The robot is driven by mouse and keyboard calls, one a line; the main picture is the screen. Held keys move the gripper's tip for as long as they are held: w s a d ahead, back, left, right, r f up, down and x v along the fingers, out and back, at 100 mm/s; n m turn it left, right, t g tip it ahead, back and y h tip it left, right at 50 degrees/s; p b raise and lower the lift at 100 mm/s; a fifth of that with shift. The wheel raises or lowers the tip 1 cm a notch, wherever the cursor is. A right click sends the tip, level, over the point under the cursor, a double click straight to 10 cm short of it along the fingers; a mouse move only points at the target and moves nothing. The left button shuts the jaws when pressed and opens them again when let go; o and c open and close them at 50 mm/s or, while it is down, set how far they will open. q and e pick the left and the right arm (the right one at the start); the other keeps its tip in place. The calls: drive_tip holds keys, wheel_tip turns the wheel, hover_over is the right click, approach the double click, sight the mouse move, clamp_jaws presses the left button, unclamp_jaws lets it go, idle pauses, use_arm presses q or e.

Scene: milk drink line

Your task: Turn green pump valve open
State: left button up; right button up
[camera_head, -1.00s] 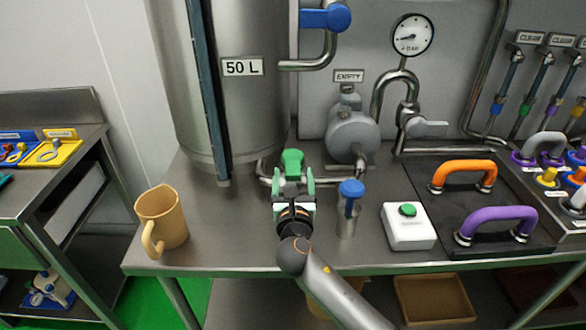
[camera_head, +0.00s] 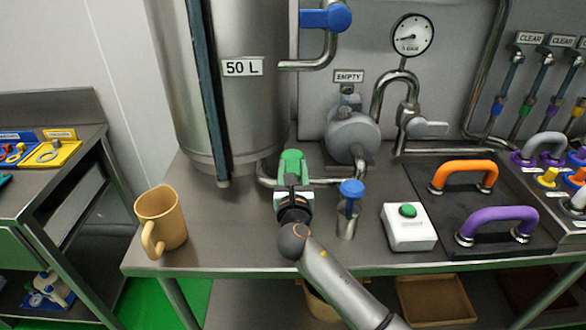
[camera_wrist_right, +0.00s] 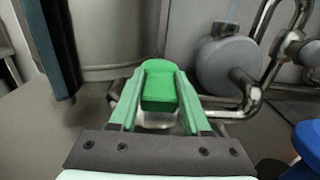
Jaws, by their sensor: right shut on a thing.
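The green pump valve handle (camera_head: 291,160) sits on the pipe at the foot of the steel tank, and it fills the middle of the right wrist view (camera_wrist_right: 159,90). My right gripper (camera_head: 293,183) reaches it from the front. In the wrist view its two green fingers (camera_wrist_right: 158,100) lie along both sides of the green handle and are shut on it. The valve body under the handle is mostly hidden by the gripper. My left gripper is not in view.
The steel tank (camera_head: 240,115) stands behind and left. The grey pump (camera_head: 352,138) is behind right. A tan mug (camera_head: 161,220) and a white button box (camera_head: 408,228) are on the table.

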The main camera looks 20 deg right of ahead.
clamp_jaws()
idle(0.8)
